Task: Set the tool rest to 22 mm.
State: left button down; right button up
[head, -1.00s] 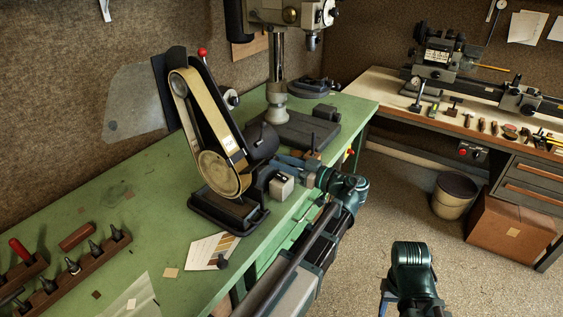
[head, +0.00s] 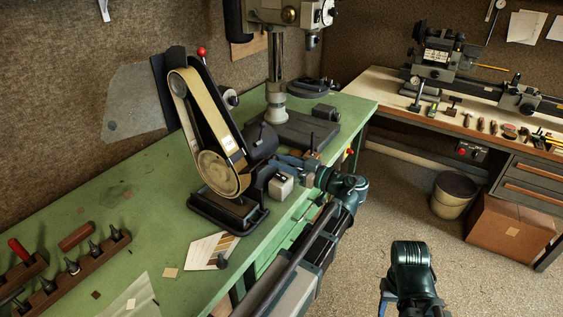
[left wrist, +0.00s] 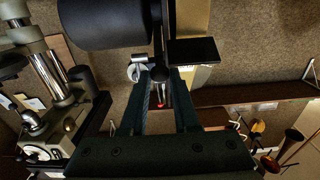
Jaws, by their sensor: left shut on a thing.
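The belt sander (head: 207,140) stands on the green bench in the head view, with its belt tilted upright. My left gripper (head: 284,159) reaches in at the sander's right side. In the left wrist view my left gripper (left wrist: 164,75) is shut on a small dark round knob (left wrist: 163,73) below the sander's dark drum (left wrist: 100,22). A flat black plate (left wrist: 193,51), which looks like the tool rest, is just right of the fingertips. A silver round fitting (left wrist: 138,70) is just left of them. I cannot read any rest gap or scale. My right gripper is out of view; only part of that arm shows.
A small grey box (head: 281,186) stands close by my left gripper. A drill press (head: 277,85) is behind the sander.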

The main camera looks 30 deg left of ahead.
pick_arm(q)
jog(key=shift+d+r, duration=0.1)
dwell(0.3)
jog(key=shift+d+r+p, duration=0.3)
jog(key=shift+d+p, duration=0.15)
jog(key=shift+d, duration=0.1)
jog(key=c, duration=0.7)
grip_release()
jog(key=shift+d+r, duration=0.1)
jog(key=shift+d, duration=0.1)
